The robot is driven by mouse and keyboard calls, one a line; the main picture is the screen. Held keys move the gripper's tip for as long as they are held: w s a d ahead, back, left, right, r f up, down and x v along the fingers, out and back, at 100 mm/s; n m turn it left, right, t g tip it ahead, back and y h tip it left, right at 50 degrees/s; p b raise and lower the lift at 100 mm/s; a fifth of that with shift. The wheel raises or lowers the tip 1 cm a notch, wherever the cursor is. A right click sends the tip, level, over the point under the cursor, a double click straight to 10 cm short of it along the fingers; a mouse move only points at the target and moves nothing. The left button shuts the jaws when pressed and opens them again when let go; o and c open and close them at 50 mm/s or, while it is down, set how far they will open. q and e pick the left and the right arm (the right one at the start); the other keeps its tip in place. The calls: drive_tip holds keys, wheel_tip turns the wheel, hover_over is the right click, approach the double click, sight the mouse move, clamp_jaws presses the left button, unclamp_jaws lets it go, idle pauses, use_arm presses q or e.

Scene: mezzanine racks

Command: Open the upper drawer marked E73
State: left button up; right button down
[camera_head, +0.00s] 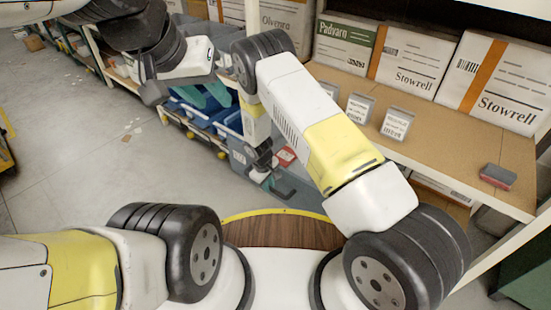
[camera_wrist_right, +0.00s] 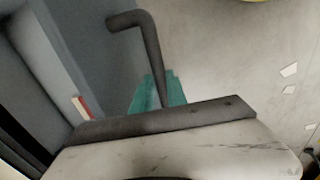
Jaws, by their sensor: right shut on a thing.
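A grey-blue drawer unit (camera_head: 240,148) stands low beneath the shelf, partly hidden by my right arm. A small red-and-white label (camera_head: 286,156) is on its front; the marking is too small to read. In the right wrist view a dark bent bar handle (camera_wrist_right: 148,45) stands out from the grey front (camera_wrist_right: 85,45), and its lower end goes behind a gripper finger. My right gripper (camera_head: 262,166) is low at this front, shut on the handle. My left gripper (camera_head: 154,92) is raised to the upper left, away from the drawer; its finger opening is unclear.
Blue bins (camera_head: 200,107) stand left of the drawer. The concrete floor (camera_head: 100,170) at left is mostly clear.

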drive_tip(key=shift+s+a, duration=0.45)
drive_tip(key=shift+s, duration=0.1)
drive_tip(key=c, duration=1.3)
unclamp_jaws()
drive_tip(key=r, duration=0.5)
drive_tip(key=s+r, duration=0.1)
drive_tip(key=r, duration=0.1)
drive_tip(key=shift+s+a+r, duration=0.1)
drive_tip(key=shift+a+r, duration=0.25)
drive_tip(key=shift+a, duration=0.05)
